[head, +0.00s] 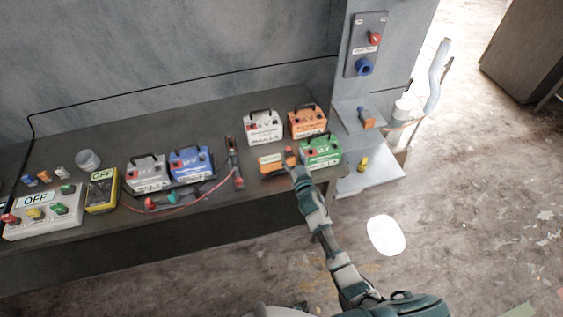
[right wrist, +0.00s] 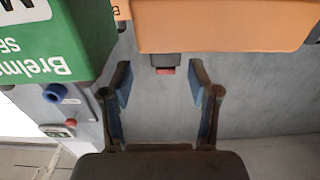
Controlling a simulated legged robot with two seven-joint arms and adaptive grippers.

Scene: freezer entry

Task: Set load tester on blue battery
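The blue battery (head: 190,163) stands on the bench, close to the right of a grey-white battery. A low orange unit (head: 270,164), which looks like the load tester, lies on the bench left of the green battery (head: 320,152). My right gripper (head: 292,167) is at the right end of this unit. In the right wrist view its fingers (right wrist: 165,100) are spread with nothing between them. An orange body (right wrist: 225,25) with a small red-tipped part lies just beyond them, and the green battery (right wrist: 50,40) is beside it. My left gripper is not in view.
White (head: 264,127) and orange (head: 307,121) batteries stand behind. A clamp-like tool (head: 234,163) lies between the blue battery and the orange unit. A yellow box (head: 102,190) and a white switch box (head: 45,213) are at left. Red and dark leads lie along the front.

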